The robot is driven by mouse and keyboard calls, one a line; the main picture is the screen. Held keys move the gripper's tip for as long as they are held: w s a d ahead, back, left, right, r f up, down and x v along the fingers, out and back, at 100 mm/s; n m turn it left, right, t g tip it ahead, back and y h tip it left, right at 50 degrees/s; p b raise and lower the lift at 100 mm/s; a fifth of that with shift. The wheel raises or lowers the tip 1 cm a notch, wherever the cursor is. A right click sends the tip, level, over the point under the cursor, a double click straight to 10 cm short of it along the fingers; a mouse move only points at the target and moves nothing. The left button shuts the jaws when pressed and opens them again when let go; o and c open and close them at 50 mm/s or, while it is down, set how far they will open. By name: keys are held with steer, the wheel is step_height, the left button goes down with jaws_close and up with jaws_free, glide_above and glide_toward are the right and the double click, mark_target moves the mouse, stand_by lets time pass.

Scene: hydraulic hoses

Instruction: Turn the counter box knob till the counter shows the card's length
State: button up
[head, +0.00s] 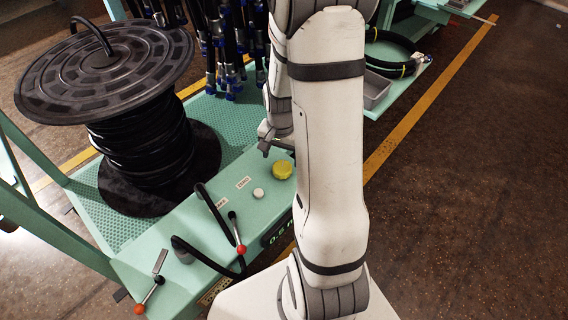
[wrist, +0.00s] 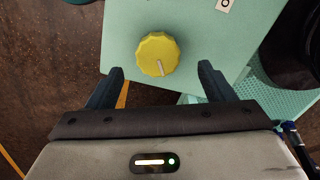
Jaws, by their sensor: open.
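The yellow knob (head: 282,170) sits on the top of the green counter box (head: 208,245). In the wrist view the yellow knob (wrist: 158,54) has a scalloped rim and a pale pointer line toward its lower edge. My gripper (wrist: 160,72) is open, with one dark finger on each side below the knob, apart from it. In the head view my gripper (head: 264,147) is partly hidden behind my arm, just above and left of the knob. The counter display (head: 277,236) on the box's front shows in part, and its full reading is hidden by my arm. The card is not identifiable.
A white round button (head: 258,193) beside a ZERO label (head: 243,183) is near the knob. A large hose reel (head: 140,120) and hanging hoses (head: 222,40) are behind.

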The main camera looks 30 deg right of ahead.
mark_target(281, 166)
step_height(281, 166, down, 4)
steer(key=shift+f+b, duration=0.2)
steer(key=shift+b, duration=0.45)
steer(key=shift+c, duration=0.3)
